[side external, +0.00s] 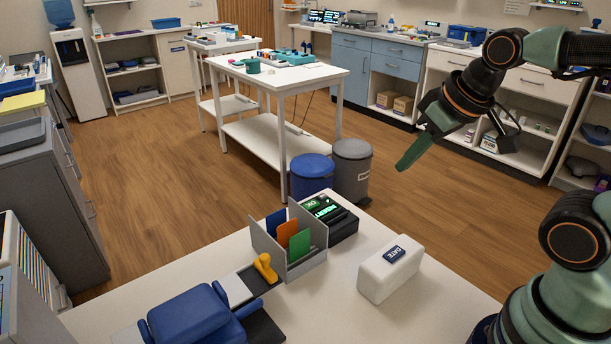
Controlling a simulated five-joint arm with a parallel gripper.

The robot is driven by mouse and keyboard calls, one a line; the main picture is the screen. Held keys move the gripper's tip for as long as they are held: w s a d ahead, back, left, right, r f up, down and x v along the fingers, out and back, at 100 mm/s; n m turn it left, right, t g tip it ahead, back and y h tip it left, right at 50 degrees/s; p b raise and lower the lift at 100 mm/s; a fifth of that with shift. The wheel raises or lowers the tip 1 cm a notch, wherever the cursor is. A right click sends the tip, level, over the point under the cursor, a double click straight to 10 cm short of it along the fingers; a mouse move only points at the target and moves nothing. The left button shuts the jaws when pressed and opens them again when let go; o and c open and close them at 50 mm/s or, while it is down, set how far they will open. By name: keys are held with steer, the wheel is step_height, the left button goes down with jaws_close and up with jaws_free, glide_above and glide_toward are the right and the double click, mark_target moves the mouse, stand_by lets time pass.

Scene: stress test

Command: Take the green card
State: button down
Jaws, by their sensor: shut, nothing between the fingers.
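The green card (300,245) stands upright in a grey holder (306,268) on the white table in front. An orange card (287,233) and a blue card (275,222) stand behind it in the same holder. My gripper (405,163) is shut and empty, with its green fingers pointing down and left. It is raised in the air, to the right of the holder in the picture and well apart from the cards.
A black reader (333,221) with a lit display stands just behind the holder. A labelled white box (389,272) is to its right. A yellow-orange handled object (265,267) and a blue padded object (192,316) are to its left. Bare table lies between holder and box.

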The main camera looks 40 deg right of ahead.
steer(key=c, duration=1.2)
jaws_free()
steer(key=shift+c, duration=0.2)
steer(key=n+g, duration=0.6)
steer(key=n, duration=1.2)
glide_above(300, 233)
step_height(300, 233, down, 8)
steer(key=shift+f, duration=5)
steer(key=shift+c, duration=0.3)
